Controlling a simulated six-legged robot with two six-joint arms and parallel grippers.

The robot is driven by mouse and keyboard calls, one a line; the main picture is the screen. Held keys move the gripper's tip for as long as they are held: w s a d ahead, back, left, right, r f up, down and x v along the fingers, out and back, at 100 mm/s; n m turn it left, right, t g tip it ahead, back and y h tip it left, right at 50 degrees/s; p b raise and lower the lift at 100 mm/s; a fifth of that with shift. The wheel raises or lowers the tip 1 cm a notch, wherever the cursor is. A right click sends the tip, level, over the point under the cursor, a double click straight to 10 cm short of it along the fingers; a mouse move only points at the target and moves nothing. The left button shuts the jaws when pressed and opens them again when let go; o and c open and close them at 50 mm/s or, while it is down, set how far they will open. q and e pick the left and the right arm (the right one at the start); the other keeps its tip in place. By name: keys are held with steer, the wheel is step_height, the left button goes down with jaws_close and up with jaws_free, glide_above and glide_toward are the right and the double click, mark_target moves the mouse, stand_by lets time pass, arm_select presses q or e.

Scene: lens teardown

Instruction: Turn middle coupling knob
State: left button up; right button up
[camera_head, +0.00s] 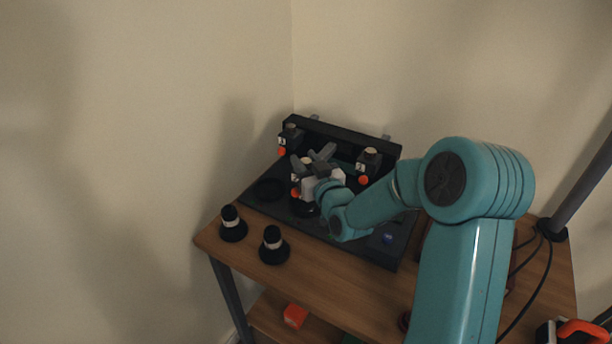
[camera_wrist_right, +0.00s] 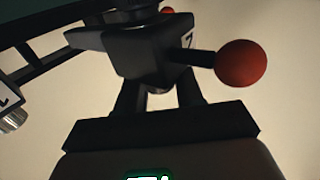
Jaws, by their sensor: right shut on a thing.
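The black fixture (camera_head: 330,130) stands on the table with three coupling units, each with an orange-red ball. The middle unit's ball (camera_head: 295,193) shows just left of my right gripper (camera_head: 318,172), which covers much of that unit. In the right wrist view, a dark block with a white number label and a red ball on a short dark arm (camera_wrist_right: 240,63) is straight ahead. My right gripper's fingers (camera_wrist_right: 157,95) reach up to the block's underside and are shut on a part there, mostly hidden between them. My left gripper is not in view.
Two black lens-like parts (camera_head: 232,225) (camera_head: 272,246) stand on the wooden table (camera_head: 310,275) at the front left. An orange block (camera_head: 294,316) lies on the lower shelf. Walls rise behind.

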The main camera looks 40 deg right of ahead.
steer(key=m+g+h+b, duration=0.1)
steer(key=h, duration=0.1)
steer(key=m+g+h+b, duration=0.1)
steer(key=h, duration=0.1)
steer(key=shift+w+a+f+m, duration=0.1)
steer(key=shift+a+f+m, duration=0.1)
steer(key=shift+m, duration=0.2)
steer(key=m+g+h, duration=0.2)
steer(key=h, duration=0.1)
steer(key=shift+r+m+g+b, duration=0.2)
steer(key=shift+m+g+b, duration=0.2)
steer(key=m+g+h, duration=0.1)
steer(key=g, duration=0.1)
steer(key=m+g+h+p, duration=0.1)
steer(key=m+g+h, duration=0.1)
steer(key=shift+r+m+g+h, duration=0.15)
steer(key=shift+m+g+h, duration=0.15)
arm_select(q)
steer(key=p, duration=0.2)
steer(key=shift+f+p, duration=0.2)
steer(key=shift+p, duration=0.1)
arm_select(e)
steer(key=m+g, duration=0.2)
steer(key=g, duration=0.1)
steer(key=m+g+h, duration=0.1)
steer(key=m+g, duration=0.1)
steer(key=g, duration=0.2)
steer(key=shift+d+m+h, duration=0.15)
steer(key=shift+m+h, duration=0.15)
steer(key=shift+g, duration=0.3)
